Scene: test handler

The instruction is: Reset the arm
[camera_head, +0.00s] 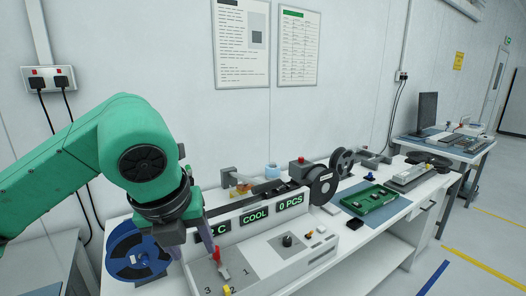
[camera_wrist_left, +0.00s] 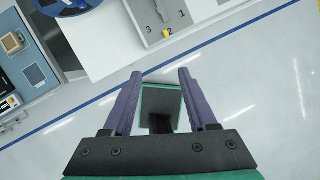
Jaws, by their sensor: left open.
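My left gripper (camera_head: 197,252) hangs down at the left front of the test handler (camera_head: 265,262), its purple fingers partly hidden by the wrist. In the left wrist view the fingers (camera_wrist_left: 160,74) are spread apart and hold nothing. The handler has a panel reading "COOL" and "0 PCS" and a grey plate marked 1, 2 and 3. A red piece (camera_head: 218,256) shows just beside the fingertips in the head view; I cannot tell whether they touch. My right gripper is not shown.
A blue reel (camera_head: 137,256) stands left of the handler, close to my left arm. A dark reel (camera_head: 322,184) and a green board (camera_head: 376,203) are farther right on the bench. A monitor (camera_head: 427,110) stands on the far table. The floor (camera_wrist_left: 250,85) below the gripper is clear.

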